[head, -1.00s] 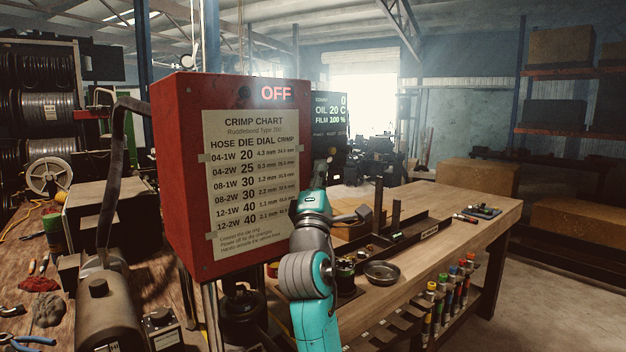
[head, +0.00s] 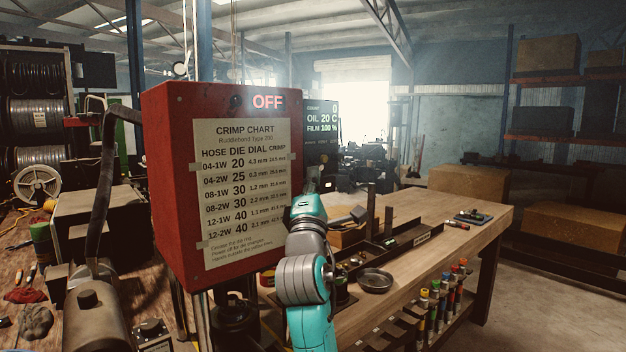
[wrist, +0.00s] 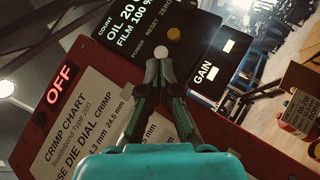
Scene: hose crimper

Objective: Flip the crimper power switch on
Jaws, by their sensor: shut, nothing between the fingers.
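The crimper is a red box (head: 170,190) with a crimp chart (head: 240,190) on its front and a lit OFF sign (head: 268,102) at the top. The sign also shows in the wrist view (wrist: 60,84). Beside the box is a black display panel (head: 322,125). In the wrist view this panel (wrist: 120,48) carries POWER and RESET ZERO labels. My gripper (wrist: 159,72) is shut and empty, in front of these controls. I cannot tell whether it touches one, nor which part is the power switch.
A wooden workbench (head: 440,235) holds a round metal dish (head: 375,281) and dark rails. Shelves with boxes (head: 550,58) stand at the far right. The floor at right is clear.

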